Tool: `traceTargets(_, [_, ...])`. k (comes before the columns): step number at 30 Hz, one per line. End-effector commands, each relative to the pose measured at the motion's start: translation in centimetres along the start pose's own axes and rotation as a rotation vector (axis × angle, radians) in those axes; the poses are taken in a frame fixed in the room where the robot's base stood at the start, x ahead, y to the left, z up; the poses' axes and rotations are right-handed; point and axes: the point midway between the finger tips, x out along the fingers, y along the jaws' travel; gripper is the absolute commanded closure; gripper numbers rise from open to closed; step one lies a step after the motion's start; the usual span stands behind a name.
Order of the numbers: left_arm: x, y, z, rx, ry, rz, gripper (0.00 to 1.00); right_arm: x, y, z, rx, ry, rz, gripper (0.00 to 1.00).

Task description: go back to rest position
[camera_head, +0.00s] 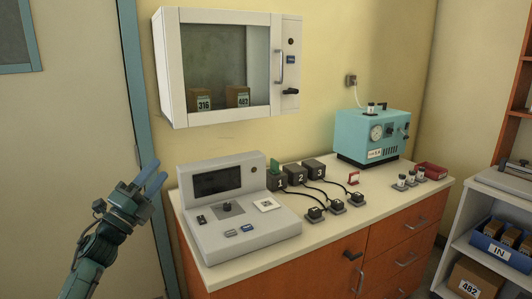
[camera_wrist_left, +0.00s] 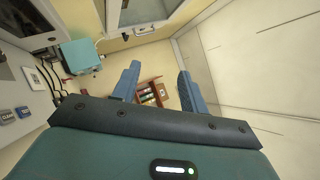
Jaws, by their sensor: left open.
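My left gripper (camera_head: 151,180) is raised at the left in the head view, in front of the door frame and clear of the counter. Its two blue fingers stand apart with nothing between them. In the left wrist view the fingers (camera_wrist_left: 157,88) also show spread and empty. My right gripper is in neither view. The white incubator (camera_head: 228,66) hangs on the wall with its glass door shut and two brown boxes marked 316 and 482 inside.
The counter (camera_head: 345,208) carries a grey console (camera_head: 228,205), numbered black blocks (camera_head: 298,174) with cables, a turquoise machine (camera_head: 375,135), small vials and a red tray (camera_head: 431,171). A shelf (camera_head: 478,206) with boxes stands at right. Space around my left gripper looks free.

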Motion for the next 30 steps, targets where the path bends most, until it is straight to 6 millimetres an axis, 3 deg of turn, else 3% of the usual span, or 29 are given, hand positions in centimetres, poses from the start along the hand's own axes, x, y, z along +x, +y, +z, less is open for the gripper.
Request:
traceTargets(3, [-0.8, 2.7, 4.6, -0.385, -0.272, 0.092, 0.56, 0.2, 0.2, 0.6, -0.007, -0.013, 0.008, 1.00])
traceTargets(6, [-2.1, 5.3, 6.9, -0.667, -0.461, 0.149, 0.56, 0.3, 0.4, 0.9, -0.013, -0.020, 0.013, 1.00])
traceTargets(10, [-4.1, 8.6, 8.1, -0.977, -0.669, 0.209, 0.56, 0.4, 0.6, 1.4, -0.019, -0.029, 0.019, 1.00])
traceTargets(14, [-6.3, 11.6, 8.0, -1.251, -0.860, 0.265, 0.56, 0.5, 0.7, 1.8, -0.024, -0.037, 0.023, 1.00])
traceTargets(18, [-9.9, 14.6, 3.5, -1.319, -0.890, 0.350, 0.56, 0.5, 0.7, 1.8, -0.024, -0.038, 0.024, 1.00])
traceTargets(23, [-14.6, 16.9, -2.4, -1.352, -0.887, 0.447, 0.56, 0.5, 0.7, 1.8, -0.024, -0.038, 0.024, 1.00])
traceTargets(26, [-18.4, 17.9, -7.0, -1.386, -0.888, 0.521, 0.56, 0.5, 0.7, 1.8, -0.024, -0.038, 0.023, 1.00])
traceTargets(30, [-25.1, 18.1, -14.7, -1.455, -0.899, 0.639, 0.56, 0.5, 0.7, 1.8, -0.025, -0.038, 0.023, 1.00])
